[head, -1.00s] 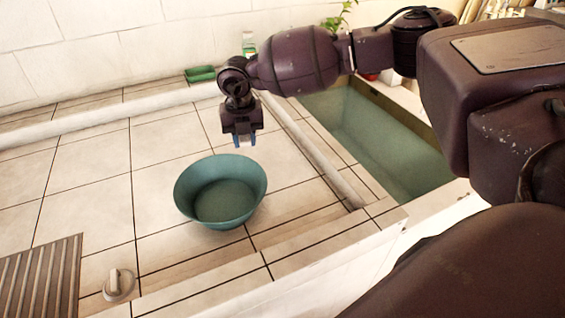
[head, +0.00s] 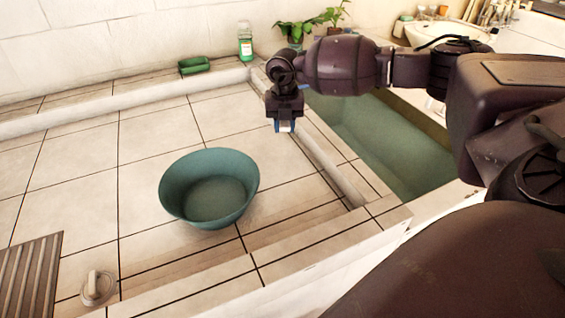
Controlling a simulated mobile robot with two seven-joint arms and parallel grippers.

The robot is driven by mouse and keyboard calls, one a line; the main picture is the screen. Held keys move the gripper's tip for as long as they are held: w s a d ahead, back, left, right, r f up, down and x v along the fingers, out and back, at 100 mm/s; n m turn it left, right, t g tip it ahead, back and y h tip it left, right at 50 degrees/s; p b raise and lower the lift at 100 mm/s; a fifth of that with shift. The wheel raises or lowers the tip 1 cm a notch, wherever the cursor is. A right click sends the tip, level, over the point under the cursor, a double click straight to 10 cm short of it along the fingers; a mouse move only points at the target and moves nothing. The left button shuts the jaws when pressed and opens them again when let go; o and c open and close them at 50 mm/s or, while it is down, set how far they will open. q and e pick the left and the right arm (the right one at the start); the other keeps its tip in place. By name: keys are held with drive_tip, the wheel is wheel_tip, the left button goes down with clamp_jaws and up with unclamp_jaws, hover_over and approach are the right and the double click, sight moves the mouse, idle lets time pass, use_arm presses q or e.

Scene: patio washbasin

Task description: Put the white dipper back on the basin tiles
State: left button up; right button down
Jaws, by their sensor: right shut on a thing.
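My right gripper (head: 284,127) points down above the pale basin tiles (head: 150,130), close to the raised edge beside the water trough. No whole white dipper shows anywhere else in view. My left gripper is not in view.
A teal bowl (head: 209,188) stands on the tiles. A slatted grate (head: 30,272) and a pale knob (head: 98,288) are near left. A green soap dish (head: 195,65) and bottle (head: 245,47) stand at the back. The water trough (head: 385,135) is right.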

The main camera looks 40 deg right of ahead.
wheel_tip(320, 180, down, 14)
drive_tip(key=shift+f+b, duration=0.15)
drive_tip(key=shift+b, duration=1.1)
drive_tip(key=c, duration=0.9)
unclamp_jaws()
drive_tip(key=shift+o, duration=0.2)
